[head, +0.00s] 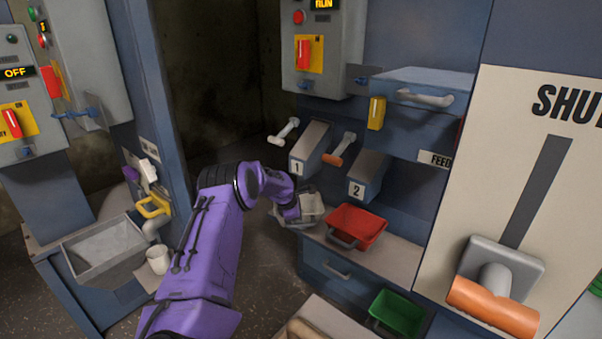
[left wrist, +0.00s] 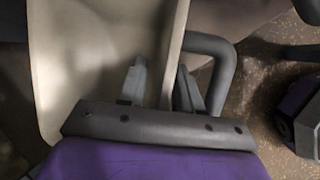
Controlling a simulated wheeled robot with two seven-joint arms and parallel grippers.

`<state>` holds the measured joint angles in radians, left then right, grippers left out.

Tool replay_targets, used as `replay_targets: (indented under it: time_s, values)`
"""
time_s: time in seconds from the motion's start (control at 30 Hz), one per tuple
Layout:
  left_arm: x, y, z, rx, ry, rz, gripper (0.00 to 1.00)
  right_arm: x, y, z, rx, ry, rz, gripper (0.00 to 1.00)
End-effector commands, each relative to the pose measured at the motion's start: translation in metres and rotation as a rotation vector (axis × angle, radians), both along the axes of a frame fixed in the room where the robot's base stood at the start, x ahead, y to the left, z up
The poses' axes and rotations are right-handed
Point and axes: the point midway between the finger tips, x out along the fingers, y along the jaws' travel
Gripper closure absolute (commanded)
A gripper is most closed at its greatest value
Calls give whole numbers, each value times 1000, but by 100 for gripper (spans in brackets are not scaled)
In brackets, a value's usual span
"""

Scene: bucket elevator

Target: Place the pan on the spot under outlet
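A pale grey-white pan (head: 308,208) with a grey handle is at the left end of the ledge, below outlet 1 (head: 309,149). In the left wrist view the pan (left wrist: 85,60) fills the left half, with its handle (left wrist: 222,65) on the right. My left gripper (head: 288,212) is at the pan. In the left wrist view its fingers (left wrist: 160,82) straddle the pan's side wall, one inside and one between wall and handle; whether they press on it is unclear. The spot beneath the pan is hidden. My right gripper is out of view.
A red pan (head: 356,228) sits on the ledge (head: 398,262) below outlet 2 (head: 366,176). A green pan (head: 398,313) is lower, at the front. A shutter lever with an orange grip (head: 494,306) stands at right. A grey trough (head: 104,246) and white cup (head: 158,260) are at left.

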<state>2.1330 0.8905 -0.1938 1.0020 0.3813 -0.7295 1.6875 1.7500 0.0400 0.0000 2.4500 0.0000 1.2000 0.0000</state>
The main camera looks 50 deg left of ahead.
Motion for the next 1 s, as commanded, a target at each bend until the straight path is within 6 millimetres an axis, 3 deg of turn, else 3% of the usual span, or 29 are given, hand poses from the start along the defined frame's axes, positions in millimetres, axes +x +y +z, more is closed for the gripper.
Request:
replay_targets:
  time_s: [0.17,0.4,0.53,0.7,1.0]
  values:
    - [-6,0,21,-1,-3,0,66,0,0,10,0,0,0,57]
    - [-32,-1,76,0,-6,-1,66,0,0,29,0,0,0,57]
    - [-45,-2,98,1,-3,-2,66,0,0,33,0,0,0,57]
    - [-54,-2,109,0,0,0,66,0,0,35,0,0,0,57]
    - [-54,-1,109,0,0,0,66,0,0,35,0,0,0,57]
